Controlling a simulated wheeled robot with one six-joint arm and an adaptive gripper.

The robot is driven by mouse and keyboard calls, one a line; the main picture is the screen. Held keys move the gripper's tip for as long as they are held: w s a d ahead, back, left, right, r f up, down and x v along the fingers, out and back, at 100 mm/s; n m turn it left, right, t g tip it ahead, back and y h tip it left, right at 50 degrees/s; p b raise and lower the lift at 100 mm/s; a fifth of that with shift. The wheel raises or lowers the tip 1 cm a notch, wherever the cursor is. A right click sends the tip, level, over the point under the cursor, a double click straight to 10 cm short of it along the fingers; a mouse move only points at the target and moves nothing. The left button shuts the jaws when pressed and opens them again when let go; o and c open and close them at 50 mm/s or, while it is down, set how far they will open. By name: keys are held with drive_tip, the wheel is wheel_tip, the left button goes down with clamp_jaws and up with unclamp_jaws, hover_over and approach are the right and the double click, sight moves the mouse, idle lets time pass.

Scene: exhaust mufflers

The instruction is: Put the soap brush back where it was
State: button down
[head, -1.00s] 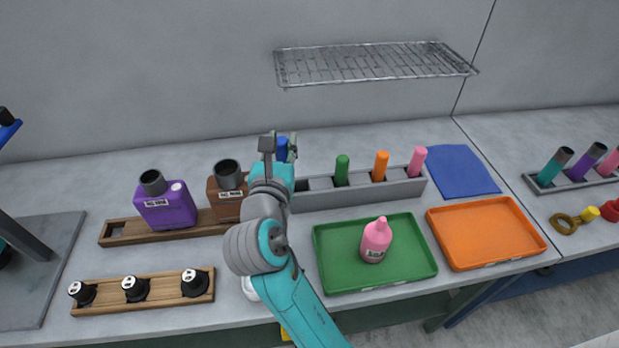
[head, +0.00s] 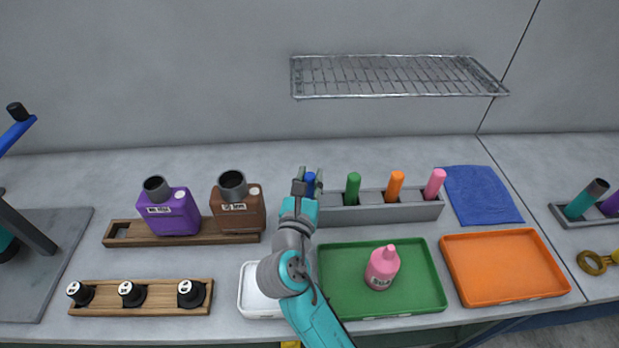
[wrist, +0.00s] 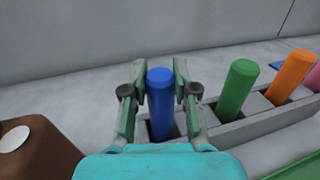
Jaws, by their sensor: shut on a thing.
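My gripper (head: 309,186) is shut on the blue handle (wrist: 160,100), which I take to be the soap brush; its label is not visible. The handle is upright between the two fingers, which also show in the wrist view (wrist: 160,95). It is at the left end of the grey rack (head: 400,211), in line with the other handles. Its top is about level with the green one. Its lower end is hidden, so I cannot tell whether it rests on the slot's bottom.
Green (head: 353,188), orange (head: 395,186) and pink (head: 434,184) handles stand in the rack. A brown bottle (head: 237,219) stands close left. A green tray (head: 420,303) with a pink bottle (head: 382,268) lies in front. A wire shelf (head: 400,77) hangs above.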

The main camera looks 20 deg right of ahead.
drive_tip(key=shift+f, duration=0.1)
drive_tip(key=c, duration=0.9)
unclamp_jaws()
drive_tip(key=v, duration=1.2)
